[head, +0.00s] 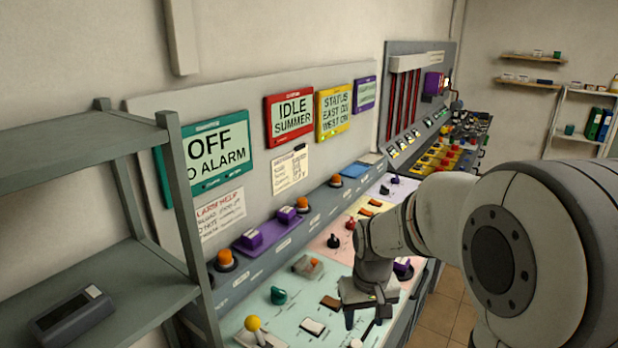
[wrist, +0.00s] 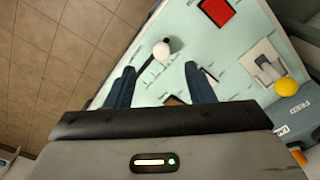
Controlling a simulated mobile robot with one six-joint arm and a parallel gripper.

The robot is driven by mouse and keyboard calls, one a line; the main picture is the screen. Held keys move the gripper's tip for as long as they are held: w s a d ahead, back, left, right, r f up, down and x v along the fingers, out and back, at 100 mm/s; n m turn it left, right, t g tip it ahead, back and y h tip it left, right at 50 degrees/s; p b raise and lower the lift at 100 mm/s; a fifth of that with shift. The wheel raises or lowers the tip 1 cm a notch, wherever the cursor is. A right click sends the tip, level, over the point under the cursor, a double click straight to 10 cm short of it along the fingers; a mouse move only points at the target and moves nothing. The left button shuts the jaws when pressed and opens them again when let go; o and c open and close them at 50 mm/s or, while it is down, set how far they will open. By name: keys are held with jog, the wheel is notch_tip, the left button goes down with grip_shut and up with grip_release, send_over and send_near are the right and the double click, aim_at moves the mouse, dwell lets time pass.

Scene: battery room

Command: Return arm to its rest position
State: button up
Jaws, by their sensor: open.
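My arm reaches in from the right in the head view, over the control console (head: 290,322). My gripper (head: 366,315) points down close above the pale green front part of the console. In the wrist view, its two dark blue fingers (wrist: 160,80) are apart with nothing held between them. A white ball knob (wrist: 161,51) on a dark lever shows just beyond the fingertips. I cannot tell whether the fingers touch it. The upper arm hides part of the console's right side in the head view.
A yellow ball lever (head: 253,324) and a green knob (head: 278,295) stand left of my gripper. Grey shelving (head: 90,150) with a dark device (head: 72,315) is at the left. Signs hang on the panel behind. Tiled floor (wrist: 60,60) lies beside the console.

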jog(key=s+d+r+t, duration=0.1)
jog(key=s+r, duration=0.3)
jog(key=s, duration=0.3)
jog(key=s+d+r+m+t, duration=0.1)
jog(key=s+r, duration=0.3)
jog(key=s, duration=0.3)
jog(key=shift+s+d+r+m+t, duration=0.2)
jog(key=shift+s+r+m+t, duration=0.1)
jog(key=shift+s+t, duration=0.1)
